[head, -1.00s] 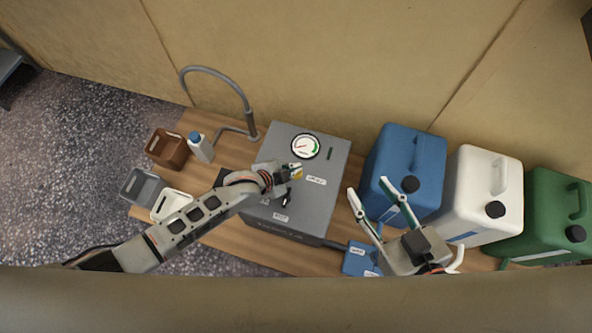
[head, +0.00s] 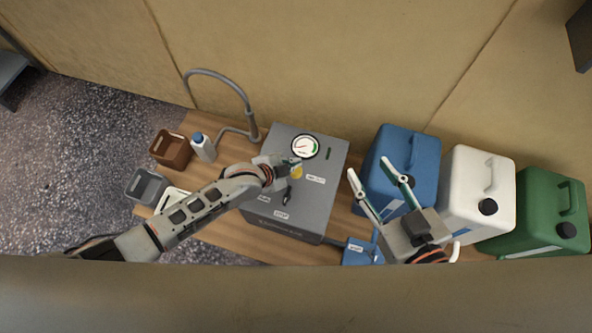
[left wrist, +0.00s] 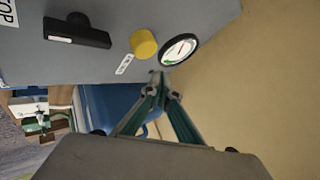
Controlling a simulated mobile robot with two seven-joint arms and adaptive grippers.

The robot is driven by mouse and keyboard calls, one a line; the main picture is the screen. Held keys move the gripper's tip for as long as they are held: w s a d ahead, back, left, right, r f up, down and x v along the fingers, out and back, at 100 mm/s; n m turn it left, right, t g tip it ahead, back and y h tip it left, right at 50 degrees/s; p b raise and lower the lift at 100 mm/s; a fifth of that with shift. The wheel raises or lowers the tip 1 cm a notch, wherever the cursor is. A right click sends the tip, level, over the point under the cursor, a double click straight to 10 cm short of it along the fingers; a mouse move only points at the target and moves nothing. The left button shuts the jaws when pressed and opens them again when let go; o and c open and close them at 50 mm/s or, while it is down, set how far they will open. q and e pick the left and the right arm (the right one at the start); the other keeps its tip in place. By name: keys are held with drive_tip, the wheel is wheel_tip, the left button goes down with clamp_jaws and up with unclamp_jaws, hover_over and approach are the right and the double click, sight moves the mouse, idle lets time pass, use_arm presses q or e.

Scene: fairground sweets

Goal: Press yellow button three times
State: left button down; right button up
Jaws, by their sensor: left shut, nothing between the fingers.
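The yellow button (head: 297,172) sits on the top panel of the grey machine (head: 325,195), just below the round gauge (head: 304,146). It also shows in the left wrist view as a raised yellow cylinder (left wrist: 144,43). My left gripper (head: 293,161) is shut and empty, close to the button on its gauge side. In the left wrist view its closed fingertips (left wrist: 157,84) appear apart from the button, near the gauge's rim. My right gripper (head: 370,167) is open and empty, to the right of the machine near the blue canister.
A black lever (left wrist: 78,32) stands on the panel near the button. Blue (head: 425,153), white (head: 470,200) and green (head: 535,220) canisters stand to the right. A bottle (head: 202,148), a brown basket (head: 170,150) and a grey basket (head: 146,187) are left of the machine.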

use_arm(q)
drive_tip(key=shift+r+p, duration=0.7)
drive_tip(key=shift+r, duration=0.55)
drive_tip(key=shift+f, duration=0.15)
use_arm(e)
drive_tip(key=r, duration=0.1)
drive_tip(key=w+r, duration=0.1)
drive_tip(key=r, duration=0.1)
drive_tip(key=shift+r+t, duration=0.25)
drive_tip(key=shift+t, duration=0.05)
